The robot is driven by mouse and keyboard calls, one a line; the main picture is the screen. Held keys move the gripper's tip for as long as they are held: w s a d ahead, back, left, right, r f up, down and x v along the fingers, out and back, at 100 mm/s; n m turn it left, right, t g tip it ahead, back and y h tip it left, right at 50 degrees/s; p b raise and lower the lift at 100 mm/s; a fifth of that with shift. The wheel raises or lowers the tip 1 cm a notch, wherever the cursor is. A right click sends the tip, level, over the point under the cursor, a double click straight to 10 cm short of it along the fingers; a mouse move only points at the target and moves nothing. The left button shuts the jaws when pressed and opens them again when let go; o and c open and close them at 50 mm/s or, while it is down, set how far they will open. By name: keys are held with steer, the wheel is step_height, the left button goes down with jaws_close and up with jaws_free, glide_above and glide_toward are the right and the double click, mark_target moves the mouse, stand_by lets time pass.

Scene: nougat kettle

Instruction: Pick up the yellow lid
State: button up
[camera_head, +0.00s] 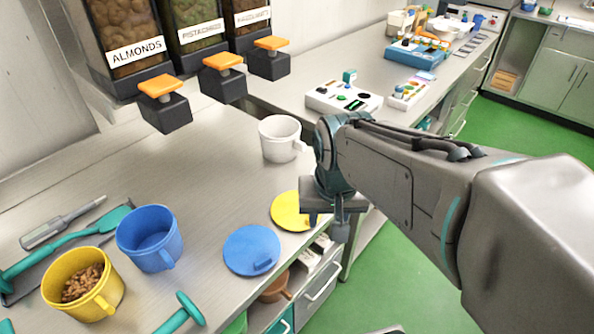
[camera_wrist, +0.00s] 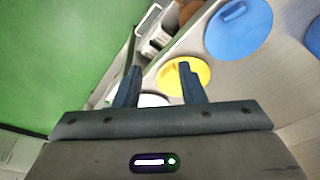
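The yellow lid (camera_head: 288,210) lies flat on the steel counter near its front edge, to the right of the blue lid (camera_head: 250,246). My gripper (camera_head: 326,224) is at the yellow lid's right side in the head view and overlaps its right part. In the wrist view my gripper (camera_wrist: 160,67) has its two fingers spread apart with nothing held between them. The yellow lid (camera_wrist: 198,72) shows behind and between the fingertips there, and the right finger covers part of it. I cannot tell the exact height of the fingers above the lid.
A white mug (camera_head: 281,138) stands behind the yellow lid. A blue mug (camera_head: 150,238) and a yellow mug (camera_head: 84,284) holding brown pieces stand at left. Dispensers with orange levers (camera_head: 222,62) hang over the counter. An open drawer (camera_head: 318,285) is below the front edge.

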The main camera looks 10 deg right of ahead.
steer(key=w+r+m+g+p, duration=0.1)
steer(key=w+r+m+g, duration=0.1)
steer(key=w+m, duration=0.8)
glide_toward(297, 208)
steer(key=s+d, duration=0.1)
steer(key=s+f, duration=0.1)
steer(key=s, duration=0.1)
steer(key=s+d, duration=0.1)
steer(key=shift+s+d+f, duration=0.2)
steer(key=shift+s+d, duration=0.05)
steer(key=shift+d, duration=0.05)
steer(key=f, duration=0.2)
steer(key=d+f, duration=0.1)
steer(key=f, duration=0.1)
steer(key=shift+w+f, duration=0.1)
steer(key=shift+w, duration=0.05)
steer(key=shift+a+f, duration=0.1)
steer(key=shift+f, duration=0.35)
jaws_close()
